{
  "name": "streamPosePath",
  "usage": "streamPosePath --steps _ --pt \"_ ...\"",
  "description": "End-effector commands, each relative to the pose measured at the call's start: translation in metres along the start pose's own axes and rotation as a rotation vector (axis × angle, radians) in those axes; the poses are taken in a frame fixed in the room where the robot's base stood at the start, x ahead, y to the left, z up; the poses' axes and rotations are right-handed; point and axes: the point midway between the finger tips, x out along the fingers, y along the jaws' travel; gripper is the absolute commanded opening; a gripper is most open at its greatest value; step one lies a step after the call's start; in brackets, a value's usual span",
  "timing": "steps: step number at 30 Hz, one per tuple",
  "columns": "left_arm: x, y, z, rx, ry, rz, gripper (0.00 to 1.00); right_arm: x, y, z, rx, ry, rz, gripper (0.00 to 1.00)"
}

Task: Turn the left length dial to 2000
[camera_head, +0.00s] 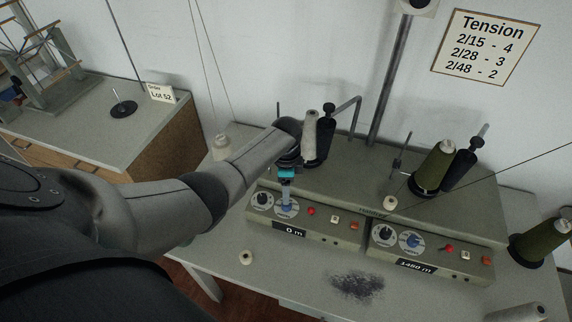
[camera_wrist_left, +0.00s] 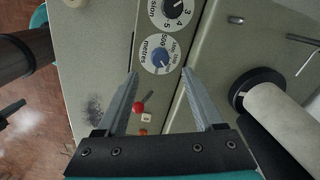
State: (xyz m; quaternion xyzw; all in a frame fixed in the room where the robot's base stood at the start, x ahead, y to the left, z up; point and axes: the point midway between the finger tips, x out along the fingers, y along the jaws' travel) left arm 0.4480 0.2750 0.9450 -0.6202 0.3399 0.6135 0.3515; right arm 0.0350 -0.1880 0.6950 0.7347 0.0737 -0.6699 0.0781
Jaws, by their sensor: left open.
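The left length dial (camera_head: 286,209) is a blue knob on a white disc at the left station's front panel. It also shows in the left wrist view (camera_wrist_left: 160,57), with "metres" and "500" on its disc; its exact setting is too small to read. My left gripper (camera_head: 286,194) is over this dial. In the left wrist view the open gripper (camera_wrist_left: 160,73) has empty space between its fingers, with the dial just past the fingertips; contact cannot be told. The black tension dial (camera_wrist_left: 173,8) is beside it. The left display (camera_head: 290,231) reads 0 m. My right gripper is not in view.
A red button (camera_head: 311,211) sits right of the dial. The right station's blue dial (camera_head: 410,240) is above a display (camera_head: 415,266) reading 1480 m. A cone of light yarn (camera_head: 309,136) stands behind. Dark fluff (camera_head: 357,286) lies on the table in front.

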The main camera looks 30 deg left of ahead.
Motion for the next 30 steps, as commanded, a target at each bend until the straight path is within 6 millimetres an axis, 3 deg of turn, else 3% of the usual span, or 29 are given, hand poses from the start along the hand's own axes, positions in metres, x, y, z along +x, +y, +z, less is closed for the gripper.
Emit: streamPosePath --steps 6,13,30 --pt "-0.040 -0.001 0.001 0.001 -0.001 -0.002 0.69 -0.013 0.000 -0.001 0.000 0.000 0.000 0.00" --pt "-0.068 0.000 0.001 0.000 -0.001 0.000 0.69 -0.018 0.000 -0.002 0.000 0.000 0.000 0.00" --pt "-0.077 0.001 0.001 0.000 -0.002 0.001 0.69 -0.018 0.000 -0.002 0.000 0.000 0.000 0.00"
